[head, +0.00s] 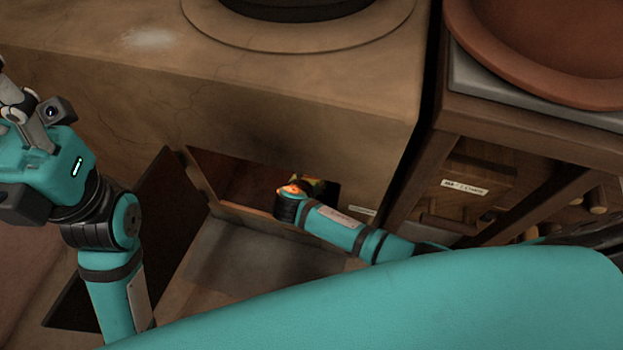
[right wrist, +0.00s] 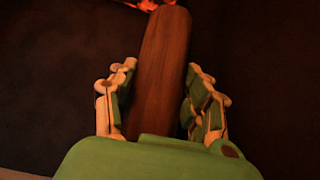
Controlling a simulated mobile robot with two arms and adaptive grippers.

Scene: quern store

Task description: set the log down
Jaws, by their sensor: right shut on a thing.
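The log (right wrist: 160,60) is a brown wooden piece, seen in the right wrist view pointing forward, away from me. My right gripper (right wrist: 161,66) is shut on it, one finger on each side. In the head view my right forearm reaches into the low opening of a clay stove (head: 300,110), and the log cannot be made out there. Glowing orange embers (right wrist: 150,4) lie beyond the log's far end. My left gripper (head: 18,105) is at the left edge of the head view, away from the stove opening and partly cut off; its fingers are unclear.
A dark door panel (head: 125,245) stands open left of the opening. A wooden rack (head: 520,125) on the right carries a terracotta basin (head: 540,50) and a labelled wooden box (head: 470,175). The opening's edges are close around my right arm.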

